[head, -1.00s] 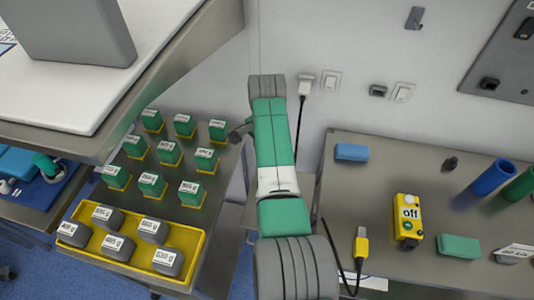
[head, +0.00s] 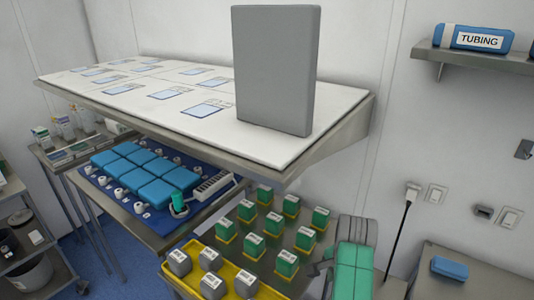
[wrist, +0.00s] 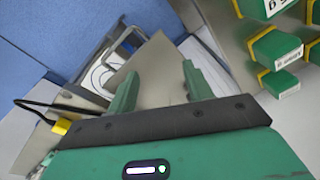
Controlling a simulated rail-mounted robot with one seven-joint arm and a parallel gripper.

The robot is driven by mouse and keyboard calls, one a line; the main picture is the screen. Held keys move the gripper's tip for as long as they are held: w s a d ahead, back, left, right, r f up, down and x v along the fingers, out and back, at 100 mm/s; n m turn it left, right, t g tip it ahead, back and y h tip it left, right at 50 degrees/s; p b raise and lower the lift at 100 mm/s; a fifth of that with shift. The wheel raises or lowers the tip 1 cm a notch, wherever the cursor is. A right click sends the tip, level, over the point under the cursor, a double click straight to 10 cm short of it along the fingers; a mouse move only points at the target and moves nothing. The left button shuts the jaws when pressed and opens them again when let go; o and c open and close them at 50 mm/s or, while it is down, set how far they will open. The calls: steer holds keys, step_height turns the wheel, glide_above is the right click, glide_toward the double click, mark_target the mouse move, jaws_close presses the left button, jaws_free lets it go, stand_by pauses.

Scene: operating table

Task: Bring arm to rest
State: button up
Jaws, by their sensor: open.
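My gripper (wrist: 158,88) shows in the wrist view with its two green fingers spread apart and nothing between them. Beyond the fingers are a brown-grey flat surface and blue floor, with green boxes to the right. In the head view, part of my green and grey arm shows at the lower right edge, right beside the rows of green boxes (head: 250,244). Most of the arm is below the picture there, and the fingers cannot be made out.
A yellow tray (head: 228,270) holds grey weights beside the green boxes. A white shelf (head: 190,122) with a tall grey block (head: 275,70) overhangs blue pads (head: 157,194). A right-hand table carries a blue block (head: 449,268). A cable (head: 397,240) hangs from the wall socket.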

steer(key=w+a+r+n+t+h, duration=0.1)
steer(key=a+r+n+t, duration=0.3)
steer(key=r+t, duration=0.15)
steer(key=w+a+r+n+t, duration=0.1)
steer(key=a+r+n+t, duration=0.25)
steer(key=r, duration=0.35)
steer(key=s+a+r+n+t+y, duration=0.1)
steer(key=s+a+r+n+t, duration=0.45)
steer(key=s+a+r, duration=0.55)
steer(key=s+d+r+t+p, duration=0.15)
steer(key=s+r+t, duration=0.45)
steer(key=r, duration=0.8)
steer(key=s+r+t+p, duration=0.3)
steer(key=s+r, duration=0.4)
steer(key=r, duration=0.7)
step_height(320, 180, up, 32)
steer(key=p, duration=3.2)
steer(key=shift+w+a+r+y, duration=0.15)
steer(key=shift+w+r+y, duration=0.1)
steer(key=shift+y, duration=0.15)
